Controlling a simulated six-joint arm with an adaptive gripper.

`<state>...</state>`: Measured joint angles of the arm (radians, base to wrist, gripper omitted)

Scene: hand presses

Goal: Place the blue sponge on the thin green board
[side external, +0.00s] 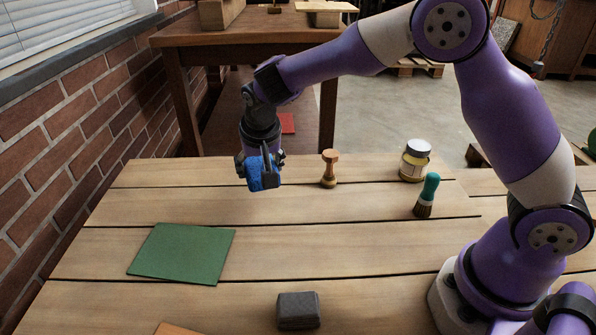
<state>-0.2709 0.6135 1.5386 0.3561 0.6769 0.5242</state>
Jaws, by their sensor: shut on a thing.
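The blue sponge (253,176) is held in my gripper (264,172), above the far part of the wooden table. My gripper points downward and is shut on the sponge, with one dark finger in front of it. The thin green board (184,254) lies flat on the table at the left, nearer the camera than my gripper. The sponge is apart from the board.
A wooden stamp (329,168), a jar with a white lid (414,160) and a teal-handled brush (427,195) stand right of my gripper. A dark grey block (298,310) lies at the front. An orange-brown piece (176,329) is cut off below. The table's middle is clear.

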